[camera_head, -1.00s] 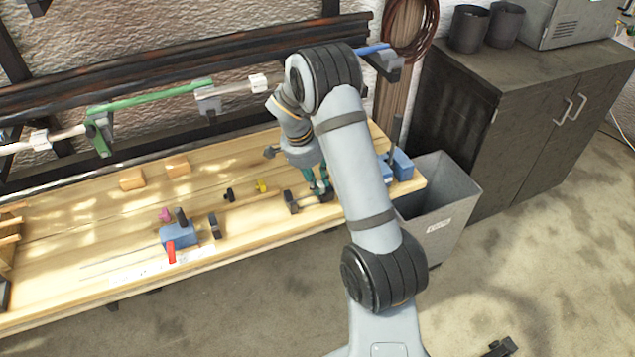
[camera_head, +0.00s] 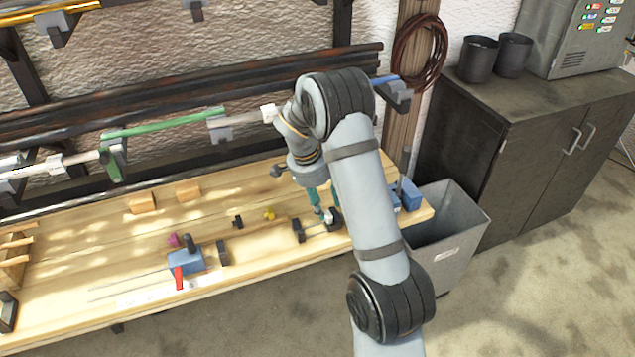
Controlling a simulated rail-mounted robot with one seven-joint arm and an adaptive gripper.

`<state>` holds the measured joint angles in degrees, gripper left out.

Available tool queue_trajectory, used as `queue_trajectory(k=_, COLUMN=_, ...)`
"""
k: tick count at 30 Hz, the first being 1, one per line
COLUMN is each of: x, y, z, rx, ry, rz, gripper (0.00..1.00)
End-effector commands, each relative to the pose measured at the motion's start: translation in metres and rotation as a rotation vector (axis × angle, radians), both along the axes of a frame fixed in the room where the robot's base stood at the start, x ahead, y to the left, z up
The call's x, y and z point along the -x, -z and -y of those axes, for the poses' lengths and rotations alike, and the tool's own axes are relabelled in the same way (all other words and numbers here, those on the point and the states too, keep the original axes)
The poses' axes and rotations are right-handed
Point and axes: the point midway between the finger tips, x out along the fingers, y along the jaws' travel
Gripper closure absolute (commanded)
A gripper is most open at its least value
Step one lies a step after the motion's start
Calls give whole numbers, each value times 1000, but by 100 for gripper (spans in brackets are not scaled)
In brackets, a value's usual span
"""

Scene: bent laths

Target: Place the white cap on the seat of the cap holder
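My gripper (camera_head: 321,209), with teal fingers, points down over the right part of the wooden bench (camera_head: 110,245). It is small here, and my arm covers part of the area, so I cannot tell whether its fingers are open or shut. A small pale spot (camera_head: 328,215) shows at the fingertips; it may be the white cap, but I cannot tell if it is held. Just right of it stands a dark upright piece (camera_head: 335,219), with another dark bracket (camera_head: 298,231) to the left. I cannot make out for sure which piece is the cap holder or its seat.
A blue clamp block (camera_head: 186,263) with a red handle lies to the left. Small yellow (camera_head: 269,214), magenta (camera_head: 173,240) and black (camera_head: 238,222) pieces lie behind.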

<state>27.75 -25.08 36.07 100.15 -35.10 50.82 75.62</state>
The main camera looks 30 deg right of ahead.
Motion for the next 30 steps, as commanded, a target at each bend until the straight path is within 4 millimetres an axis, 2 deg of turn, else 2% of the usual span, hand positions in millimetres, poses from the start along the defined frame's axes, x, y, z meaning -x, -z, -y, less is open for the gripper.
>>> queue_trajectory(k=6, x=0, y=-48, z=-14, rx=0, ry=0, rz=5, gripper=60)
queue_trajectory(k=12, x=1, y=-79, z=-21, rx=0, ry=-1, rz=2, gripper=60)
queue_trajectory(k=18, x=3, y=-89, z=-24, rx=0, ry=-1, rz=-1, gripper=60)
queue_trajectory(k=30, x=3, y=-90, z=-24, rx=1, ry=0, rz=-2, gripper=60)
